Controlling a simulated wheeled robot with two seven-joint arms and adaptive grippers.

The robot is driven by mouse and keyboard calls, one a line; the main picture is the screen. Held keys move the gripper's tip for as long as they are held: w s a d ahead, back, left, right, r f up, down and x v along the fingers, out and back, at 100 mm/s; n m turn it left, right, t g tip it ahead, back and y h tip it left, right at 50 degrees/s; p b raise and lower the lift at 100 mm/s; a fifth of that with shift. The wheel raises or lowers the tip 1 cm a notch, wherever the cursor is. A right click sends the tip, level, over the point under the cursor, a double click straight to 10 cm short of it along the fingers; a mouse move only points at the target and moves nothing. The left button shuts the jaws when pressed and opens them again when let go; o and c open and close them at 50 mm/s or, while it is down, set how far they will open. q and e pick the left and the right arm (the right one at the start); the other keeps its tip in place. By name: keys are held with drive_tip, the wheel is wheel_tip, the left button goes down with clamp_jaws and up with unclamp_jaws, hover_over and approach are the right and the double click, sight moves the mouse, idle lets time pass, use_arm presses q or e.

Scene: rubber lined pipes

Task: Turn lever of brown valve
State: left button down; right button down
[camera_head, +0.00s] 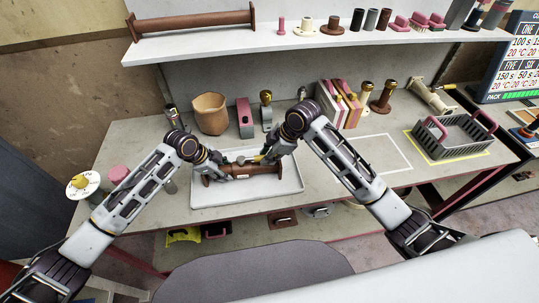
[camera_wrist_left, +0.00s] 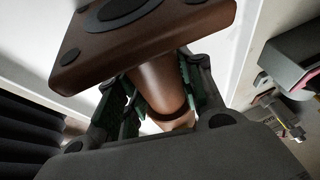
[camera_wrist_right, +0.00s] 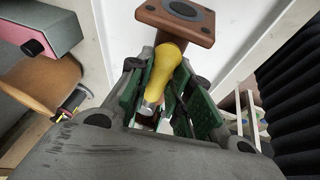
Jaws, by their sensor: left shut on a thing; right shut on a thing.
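The brown valve (camera_head: 240,172) lies lengthwise in a white tray (camera_head: 291,186) on the table. My left gripper (camera_head: 222,173) is shut on its pipe body; the left wrist view shows the brown pipe (camera_wrist_left: 158,82) between the fingers (camera_wrist_left: 160,100) and a square brown flange (camera_wrist_left: 150,40) in front. My right gripper (camera_head: 263,158) is at the valve's upper side. The right wrist view shows the yellow lever (camera_wrist_right: 165,68) between its green-padded fingers (camera_wrist_right: 160,95), with a brown flange (camera_wrist_right: 175,22) beyond. The fingers partly hide the lever's lower end and the valve body.
A brown pot (camera_head: 209,113), a pink and grey block (camera_head: 244,118) and a small yellow-topped valve (camera_head: 266,110) stand behind the tray. Pink and white files (camera_head: 340,104) and a grey basket (camera_head: 452,137) stand to the right. The outlined table area (camera_head: 375,153) right of the tray is clear.

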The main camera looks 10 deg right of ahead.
drive_tip(key=shift+s, duration=0.1)
idle(0.3)
drive_tip(key=s+a+m+t+h, duration=0.1)
drive_tip(key=s+a+m+h, duration=0.5)
drive_tip(key=a+m, duration=0.5)
drive_tip(key=shift+s+m+t+h, duration=0.4)
drive_tip(key=shift+s+m, duration=0.7)
drive_tip(key=shift+m, duration=2.3)
drive_tip(key=c, duration=1.3)
unclamp_jaws()
drive_tip(key=shift+d, duration=0.25)
